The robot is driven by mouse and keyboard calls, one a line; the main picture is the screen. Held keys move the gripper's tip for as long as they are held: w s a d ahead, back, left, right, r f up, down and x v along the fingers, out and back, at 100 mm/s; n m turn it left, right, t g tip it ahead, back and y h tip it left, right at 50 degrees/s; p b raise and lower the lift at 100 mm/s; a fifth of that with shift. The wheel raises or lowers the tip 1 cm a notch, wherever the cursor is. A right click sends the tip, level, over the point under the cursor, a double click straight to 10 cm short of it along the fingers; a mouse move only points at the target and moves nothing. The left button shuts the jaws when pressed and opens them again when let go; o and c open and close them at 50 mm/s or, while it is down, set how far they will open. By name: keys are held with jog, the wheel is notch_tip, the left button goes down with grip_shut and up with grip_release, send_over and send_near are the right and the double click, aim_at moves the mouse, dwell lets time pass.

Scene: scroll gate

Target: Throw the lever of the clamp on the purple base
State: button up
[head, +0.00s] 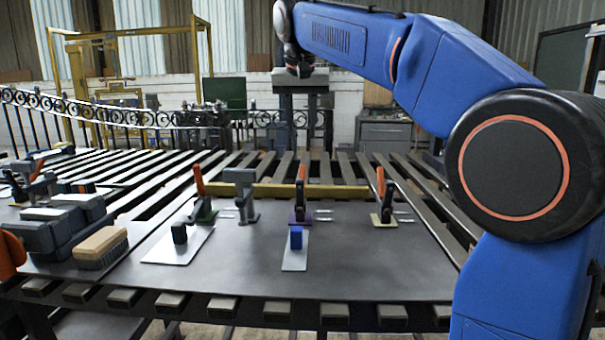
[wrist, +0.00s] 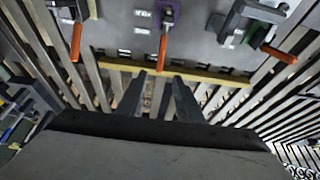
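The clamp on the purple base (head: 299,216) stands on the dark work plate, with its orange lever (head: 300,186) upright. In the wrist view the purple base (wrist: 168,18) is at the top centre, and its orange lever (wrist: 163,48) points down towards the fingers. My gripper (wrist: 158,76) is open and empty, its two dark fingers spread. The lever lies ahead of the fingertips, apart from them, roughly in line with the gap. In the head view my arm reaches across the top, with its wrist high behind the clamp row.
Clamps with orange levers stand on a green base (head: 204,215) and a yellowish base (head: 384,219). A grey clamp (head: 241,190) stands left of centre. A yellow bar (head: 340,191) runs behind. A blue block (head: 296,238) and brush (head: 101,247) are in front.

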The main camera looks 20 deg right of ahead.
aim_at(302, 173)
jog(key=x, duration=1.7)
jog(key=shift+w+f, duration=0.1)
jog(key=shift+w, duration=0.3)
jog(key=shift+c, duration=0.6)
grip_shut()
